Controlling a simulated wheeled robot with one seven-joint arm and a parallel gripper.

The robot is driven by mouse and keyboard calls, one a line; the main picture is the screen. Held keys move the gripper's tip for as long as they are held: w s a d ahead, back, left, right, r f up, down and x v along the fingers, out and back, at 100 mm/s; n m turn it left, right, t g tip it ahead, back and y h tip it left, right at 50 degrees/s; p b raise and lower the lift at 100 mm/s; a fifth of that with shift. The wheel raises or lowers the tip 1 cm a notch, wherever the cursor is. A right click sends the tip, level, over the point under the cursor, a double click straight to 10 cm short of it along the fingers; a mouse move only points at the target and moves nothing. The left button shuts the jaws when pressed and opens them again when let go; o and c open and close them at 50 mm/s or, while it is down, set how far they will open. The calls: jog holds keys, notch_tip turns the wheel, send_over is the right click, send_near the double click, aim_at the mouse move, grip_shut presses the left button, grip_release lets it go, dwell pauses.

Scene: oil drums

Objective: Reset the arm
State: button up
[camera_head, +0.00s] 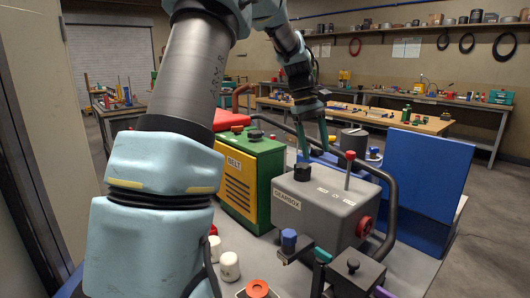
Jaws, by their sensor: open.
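My arm rises from the lower left and bends over at the top of the picture. My gripper (314,147) hangs at its end, pointing down, with its two teal fingers apart. No object shows between the fingers. The gripper appears above a grey box labelled GEARBOX (325,205). A black cap (302,172) stands on the box just below the left finger. Whether that finger touches anything is hard to tell.
A green and yellow cabinet labelled BELT (247,175) stands left of the grey box. A black tube rail (391,205) and a blue panel (425,185) stand to the right. White canisters (229,266) sit in front. Workbenches (410,122) line the back; open floor (490,240) lies right.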

jog(key=s+a+f+m+t+y, duration=0.1)
jog(key=s+a+f+m, duration=0.1)
jog(key=s+a+f, duration=0.3)
jog(key=s+a+f+m+t+y, duration=0.1)
jog(key=s+a+f+m, duration=0.2)
jog(key=s+a, duration=1)
jog(key=a+f, duration=0.3)
jog(key=a, duration=0.2)
jog(key=shift+s+t+y, duration=0.2)
jog(key=shift+t+y, duration=0.1)
jog(key=shift+t, duration=0.1)
